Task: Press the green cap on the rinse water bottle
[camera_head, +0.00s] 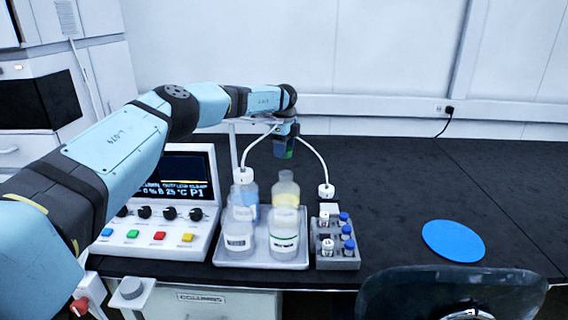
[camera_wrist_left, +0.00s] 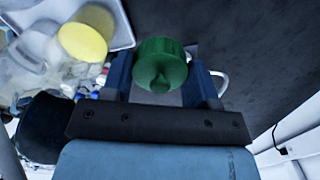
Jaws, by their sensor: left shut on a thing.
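My left gripper (camera_head: 284,150) hangs above and behind the bottles in the head view. Several clear bottles stand on a white tray (camera_head: 262,265): one with blue liquid (camera_head: 246,212), one with yellow liquid (camera_head: 286,196), and two front ones with white labels (camera_head: 238,240) (camera_head: 284,240). I cannot tell which one is the rinse water bottle. My right gripper does not show.
A grey rack (camera_head: 345,263) with small blue-capped vials stands right of the tray. A control console (camera_head: 160,225) is at left, and a blue disc (camera_head: 453,241) lies at right.

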